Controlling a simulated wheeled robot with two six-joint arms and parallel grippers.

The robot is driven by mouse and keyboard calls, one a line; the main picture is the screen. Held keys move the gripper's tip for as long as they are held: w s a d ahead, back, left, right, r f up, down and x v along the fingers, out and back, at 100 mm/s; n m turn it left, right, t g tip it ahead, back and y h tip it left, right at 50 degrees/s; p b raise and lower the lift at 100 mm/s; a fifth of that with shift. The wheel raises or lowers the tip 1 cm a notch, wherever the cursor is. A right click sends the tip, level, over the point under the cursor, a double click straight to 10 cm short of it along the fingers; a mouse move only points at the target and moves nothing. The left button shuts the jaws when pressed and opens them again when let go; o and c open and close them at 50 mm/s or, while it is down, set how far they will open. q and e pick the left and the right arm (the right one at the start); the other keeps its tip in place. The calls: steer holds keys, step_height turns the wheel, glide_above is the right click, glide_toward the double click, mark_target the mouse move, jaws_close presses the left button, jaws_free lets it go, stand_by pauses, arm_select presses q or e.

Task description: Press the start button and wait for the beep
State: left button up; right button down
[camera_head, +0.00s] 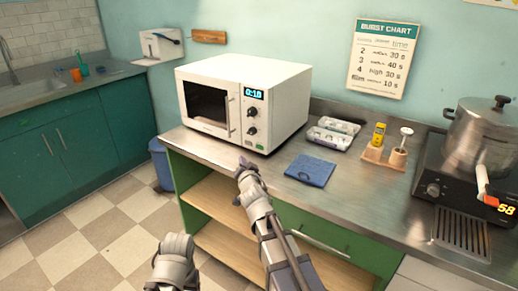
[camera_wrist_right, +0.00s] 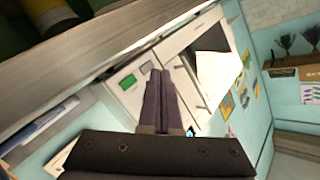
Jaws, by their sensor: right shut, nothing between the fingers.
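The white microwave (camera_head: 290,78) stands on the counter with its door shut and a lit display (camera_head: 253,94) that seems to read 0:18. Below the display are two dark knobs and a small green start button (camera_head: 260,147). My right gripper (camera_head: 243,163) is shut and empty, low in front of the microwave. In the right wrist view the microwave (camera_wrist_right: 150,62) looks tilted, and the green button (camera_wrist_right: 127,82) shows left of my shut fingertips (camera_wrist_right: 160,73). The fingers appear apart from the button. Part of my left arm shows at the bottom, but its fingers do not.
A blue cloth (camera_head: 311,170), an egg carton (camera_head: 333,132) and a wooden holder (camera_head: 384,154) lie right of the microwave. A pot (camera_head: 478,135) stands on the stove at the right. The counter's front edge (camera_head: 215,165) runs below the microwave.

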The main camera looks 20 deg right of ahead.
mark_target(259, 147)
steer(key=shift+w+d, duration=0.75)
steer(key=shift+d, duration=0.25)
steer(key=shift+w+d, duration=0.75)
steer(key=shift+d, duration=0.2)
steer(key=shift+w+d, duration=0.75)
steer(key=shift+d, duration=0.25)
steer(key=shift+w+d, duration=0.1)
steer(key=shift+w+d, duration=0.15)
steer(key=shift+d, duration=0.1)
